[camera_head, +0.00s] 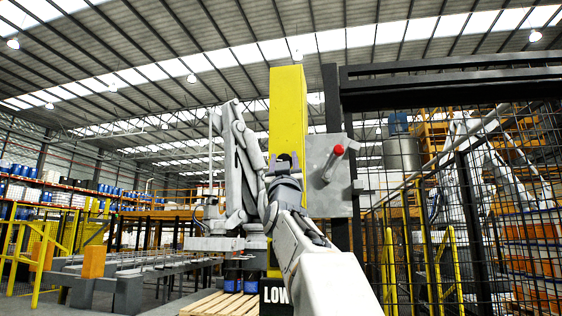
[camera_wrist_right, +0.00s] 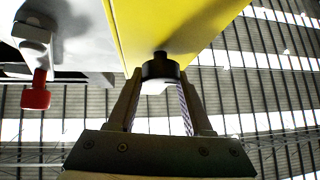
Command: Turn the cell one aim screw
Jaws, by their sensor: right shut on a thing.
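The aim screw (camera_wrist_right: 160,69) is a short black knob with a paler lower end, on the yellow post (camera_wrist_right: 165,25) in the right wrist view. My right gripper (camera_wrist_right: 160,88) reaches up to it, one finger on each side, and is shut on it. In the head view my right gripper (camera_head: 284,163) is in front of the tall yellow post (camera_head: 288,105), and the screw itself is hard to make out there. The screw's turn angle cannot be read. My left gripper is not in view.
A grey box (camera_head: 318,198) with a red-ended handle (camera_head: 338,150) is right of the post; the handle also shows in the wrist view (camera_wrist_right: 36,92). A mesh fence (camera_head: 470,215) fills the right. A grey industrial arm (camera_head: 238,165) stands behind, near a wooden pallet (camera_head: 205,304).

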